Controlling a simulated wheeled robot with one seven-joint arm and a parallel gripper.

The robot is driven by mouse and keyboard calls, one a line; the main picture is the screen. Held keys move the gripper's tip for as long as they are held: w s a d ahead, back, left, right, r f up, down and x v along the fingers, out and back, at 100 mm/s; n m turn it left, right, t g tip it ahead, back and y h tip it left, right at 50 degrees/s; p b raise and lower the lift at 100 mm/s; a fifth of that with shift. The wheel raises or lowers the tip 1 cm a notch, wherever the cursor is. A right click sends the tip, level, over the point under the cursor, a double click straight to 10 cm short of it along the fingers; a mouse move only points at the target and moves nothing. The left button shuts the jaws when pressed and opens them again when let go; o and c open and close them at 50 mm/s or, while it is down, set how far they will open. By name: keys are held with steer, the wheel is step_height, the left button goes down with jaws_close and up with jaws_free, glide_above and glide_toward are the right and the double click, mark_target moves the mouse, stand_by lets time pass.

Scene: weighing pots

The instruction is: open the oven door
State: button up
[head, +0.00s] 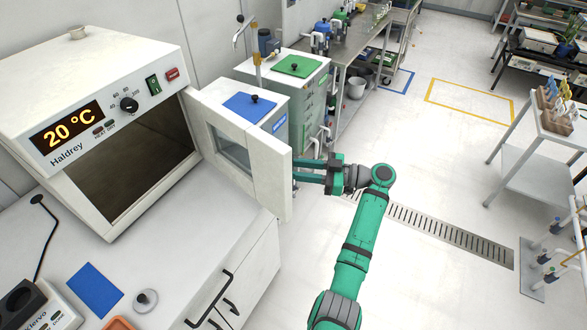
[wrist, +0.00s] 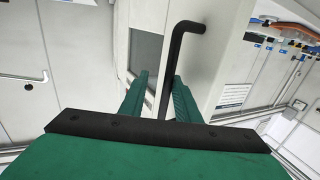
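The white oven (head: 110,120) stands on the bench at the left, with a lit "20 °C" display. Its windowed door (head: 270,175) is swung wide open to the right, and the dark chamber (head: 130,165) shows. My gripper (head: 300,176) is at the outer face of the door, its fingertips partly hidden by the door edge. In the wrist view, the black bar handle (wrist: 184,42) of the door passes between the two green fingers (wrist: 158,88). The fingers are apart, with a gap left of the bar; the bar is closer to the right finger.
A blue-topped cabinet (head: 270,118) and a green-topped one (head: 308,85) stand behind the door. On the bench before the oven lie a blue mat (head: 95,290) and a small round knobbed item (head: 145,300). The floor to the right is mostly clear, up to a white trolley (head: 540,150).

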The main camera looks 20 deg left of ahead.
steer(key=w+d, duration=0.2)
steer(key=d, duration=0.8)
steer(key=shift+d, duration=0.35)
